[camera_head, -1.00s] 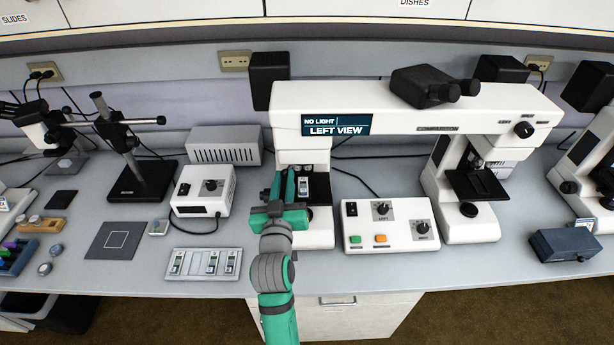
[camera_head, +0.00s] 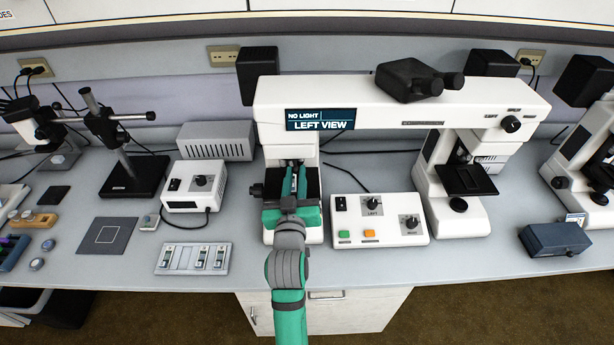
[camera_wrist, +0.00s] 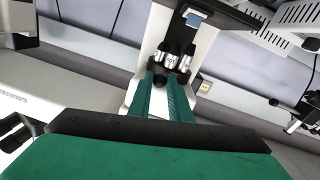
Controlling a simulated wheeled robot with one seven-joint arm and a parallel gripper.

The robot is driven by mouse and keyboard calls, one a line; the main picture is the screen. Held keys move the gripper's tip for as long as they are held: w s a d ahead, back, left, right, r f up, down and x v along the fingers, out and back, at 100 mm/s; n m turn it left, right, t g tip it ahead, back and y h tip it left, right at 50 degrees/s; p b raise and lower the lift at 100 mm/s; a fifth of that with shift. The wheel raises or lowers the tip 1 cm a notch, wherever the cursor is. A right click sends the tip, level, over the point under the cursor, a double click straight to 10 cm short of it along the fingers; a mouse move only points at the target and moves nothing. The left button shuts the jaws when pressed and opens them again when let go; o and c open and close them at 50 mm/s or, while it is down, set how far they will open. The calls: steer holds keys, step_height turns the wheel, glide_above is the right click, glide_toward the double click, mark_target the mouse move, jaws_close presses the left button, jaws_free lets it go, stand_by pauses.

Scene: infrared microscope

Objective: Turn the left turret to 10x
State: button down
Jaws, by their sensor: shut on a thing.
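The left turret, with silver objectives, shows in the wrist view (camera_wrist: 172,60) just beyond my fingertips. My gripper (camera_head: 294,170) has its green fingers in front of the left microscope column, over the left stage. In the wrist view its fingers (camera_wrist: 163,78) reach up to the dark lower part of the turret and are shut on it. The markings on the objectives are too small to read. My gripper and wrist hide most of the left stage (camera_head: 311,185) in the head view. The screen (camera_head: 320,119) reads "NO LIGHT" and "LEFT VIEW".
The control box (camera_head: 378,220) with knobs and buttons stands close to the right of my gripper. A lamp box (camera_head: 196,187) and a slide tray (camera_head: 193,258) are to the left. The right stage (camera_head: 466,180) is farther right. The bridge (camera_head: 420,118) spans above.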

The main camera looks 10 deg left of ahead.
steer(key=shift+w+d, duration=0.1)
steer(key=shift+d, duration=0.15)
steer(key=c, duration=1.9)
jaws_free()
steer(key=s, duration=0.3)
steer(key=s+d, duration=0.1)
steer(key=s, duration=0.3)
steer(key=s+d, duration=0.1)
steer(key=s, duration=0.3)
